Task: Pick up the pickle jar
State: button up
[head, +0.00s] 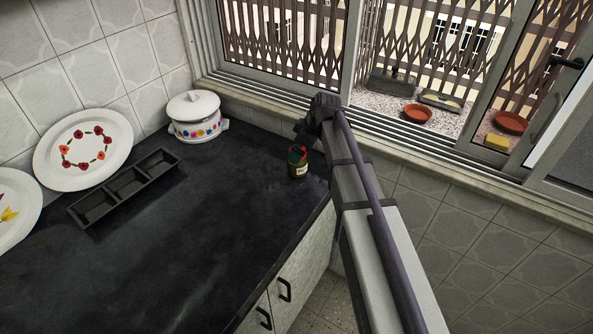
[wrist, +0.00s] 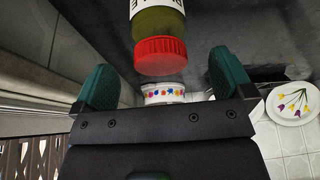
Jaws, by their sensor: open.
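The pickle jar (head: 298,171) stands upright on the dark counter near its right edge, in the head view. It has a green body, a pale label and a red lid. In the wrist view, which looks upside down, the jar (wrist: 160,22) shows at the top with its red lid (wrist: 161,56) toward the camera. My gripper (wrist: 163,62) is open, with a teal finger on each side of the lid and a visible gap on both sides. In the head view my gripper (head: 297,153) is right at the lid, partly covering it.
A white flowered pot (head: 197,128) stands at the back by the wall. A black three-part tray (head: 125,186) lies to the left, and a flowered plate (head: 82,150) leans on the tiles. The window frame (head: 290,98) runs close behind my arm. The counter's middle (head: 215,225) is clear.

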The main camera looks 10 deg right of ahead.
jog(key=shift+f, duration=0.1)
jog(key=b+x, duration=0.4)
jog(key=x, duration=0.1)
jog(key=shift+f+b, duration=0.2)
jog(key=shift+b, duration=0.15)
jog(key=shift+a+r, duration=0.1)
jog(key=shift+r, duration=0.15)
jog(key=c, duration=1.2)
